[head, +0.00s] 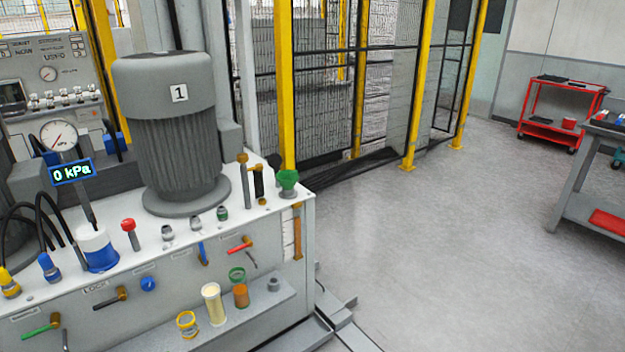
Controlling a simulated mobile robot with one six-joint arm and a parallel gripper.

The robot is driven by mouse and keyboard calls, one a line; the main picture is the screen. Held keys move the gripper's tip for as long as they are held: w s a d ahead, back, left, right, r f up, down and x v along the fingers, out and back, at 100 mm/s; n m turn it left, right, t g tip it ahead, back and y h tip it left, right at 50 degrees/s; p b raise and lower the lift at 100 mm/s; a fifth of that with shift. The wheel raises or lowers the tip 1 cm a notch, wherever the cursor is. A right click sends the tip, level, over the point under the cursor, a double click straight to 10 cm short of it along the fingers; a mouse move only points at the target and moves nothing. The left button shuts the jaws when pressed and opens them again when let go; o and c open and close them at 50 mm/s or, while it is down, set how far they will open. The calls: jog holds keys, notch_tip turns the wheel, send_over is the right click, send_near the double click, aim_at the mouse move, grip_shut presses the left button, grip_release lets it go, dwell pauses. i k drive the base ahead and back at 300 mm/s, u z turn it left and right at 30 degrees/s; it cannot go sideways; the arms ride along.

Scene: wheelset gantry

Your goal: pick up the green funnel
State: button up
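A green funnel-shaped piece (288,180) stands at the right rear corner of the grey machine top (262,216) in the head view. It is wide at the top and narrower below, and it looks upright. My gripper is not in view, and nothing of mine is seen touching the green piece.
A large grey motor (168,135) marked 1 stands left of it. Brown-topped rods (244,180) are close on its left. Coloured handles and cups (213,304) line the front. Yellow-posted fencing (415,90) stands behind. Open floor (430,230) lies right, before a red cart (560,115).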

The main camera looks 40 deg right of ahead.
aim_at(288, 178)
jog(key=z, duration=0.8)
jog(key=k, duration=0.95)
jog(key=i, duration=0.9)
